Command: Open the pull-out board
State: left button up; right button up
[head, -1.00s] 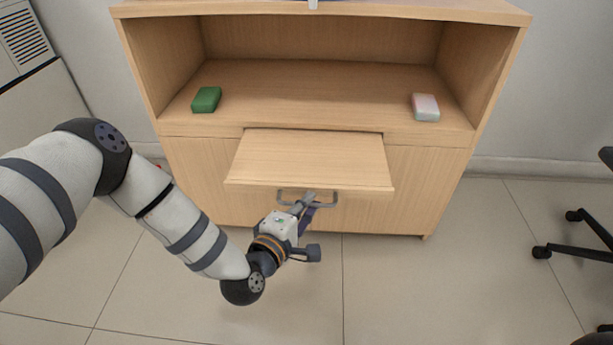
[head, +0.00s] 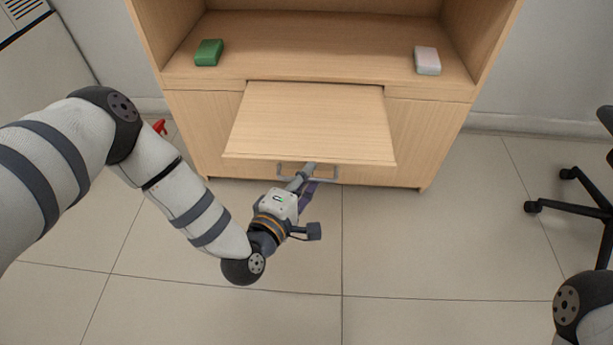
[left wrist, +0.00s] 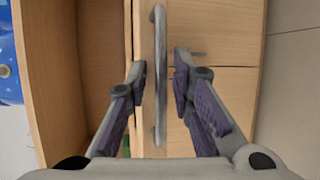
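The pull-out board (head: 310,125) is a light wooden panel sticking out from the cabinet front below the shelf. Its grey bar handle (head: 328,174) shows under the board's front edge. My left gripper (head: 310,168) is at the handle, and the board's edge partly hides the fingertips. In the left wrist view the handle (left wrist: 160,30) runs upright between the two fingers of my left gripper (left wrist: 159,75). A narrow gap shows on each side of the bar, so the fingers are around it but apart. My right gripper is not in view.
A green block (head: 209,52) and a whitish block (head: 427,60) lie on the shelf (head: 310,50) above the board. A black chair base (head: 570,205) stands on the floor at right. The floor (head: 400,255) before the cabinet is clear.

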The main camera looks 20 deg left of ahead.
pick_arm(q)
jog(key=v, duration=1.2)
